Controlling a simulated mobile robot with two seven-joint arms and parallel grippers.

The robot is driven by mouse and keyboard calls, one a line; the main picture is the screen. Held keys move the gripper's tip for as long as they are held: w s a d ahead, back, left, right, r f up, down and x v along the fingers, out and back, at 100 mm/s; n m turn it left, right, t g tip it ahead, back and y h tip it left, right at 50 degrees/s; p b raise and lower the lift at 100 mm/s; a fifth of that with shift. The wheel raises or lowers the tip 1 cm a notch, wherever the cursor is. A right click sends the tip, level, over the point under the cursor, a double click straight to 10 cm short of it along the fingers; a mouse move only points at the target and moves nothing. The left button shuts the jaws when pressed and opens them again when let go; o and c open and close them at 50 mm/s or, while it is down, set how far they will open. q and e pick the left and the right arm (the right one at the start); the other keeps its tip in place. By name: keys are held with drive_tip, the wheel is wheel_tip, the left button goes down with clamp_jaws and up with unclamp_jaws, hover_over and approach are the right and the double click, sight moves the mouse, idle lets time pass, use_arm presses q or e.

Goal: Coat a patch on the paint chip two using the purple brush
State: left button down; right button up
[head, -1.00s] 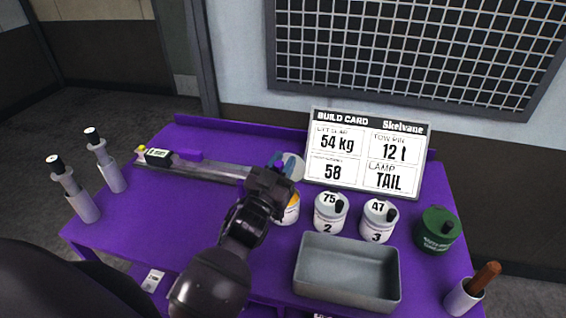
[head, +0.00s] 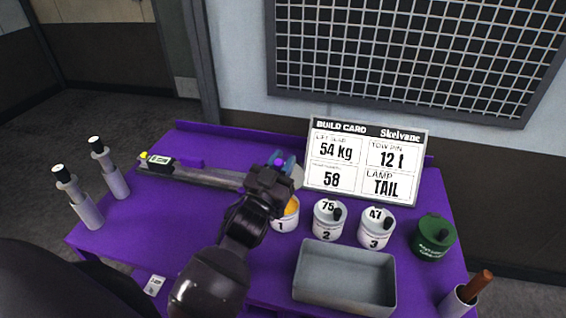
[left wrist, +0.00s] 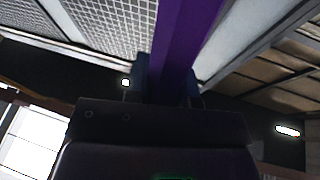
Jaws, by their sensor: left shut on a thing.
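My left gripper (head: 277,168) is shut on the purple brush (head: 279,162), above the back middle of the purple table. In the left wrist view the brush's purple handle (left wrist: 187,40) runs up between the fingers; its bristles are not in view. A pale piece (head: 297,174) shows just behind the gripper; I cannot tell whether it is a paint chip. No chip marked two can be made out. White pot 1 (head: 284,222), open with orange-yellow inside, stands just below the gripper, partly covered by it. My right gripper is not in view.
White pots 2 (head: 327,226) and 3 (head: 374,236), a green can (head: 434,238), a grey tray (head: 345,305) and a cup with a brown handle (head: 460,300) stand right. A build card (head: 365,126) stands behind. Two grey bottles (head: 85,210) and a metal bar (head: 205,175) are left.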

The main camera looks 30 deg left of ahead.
use_arm(q)
drive_tip(key=shift+r+p, duration=0.3)
drive_tip(key=shift+r, duration=1.45)
drive_tip(key=shift+s, duration=0.1)
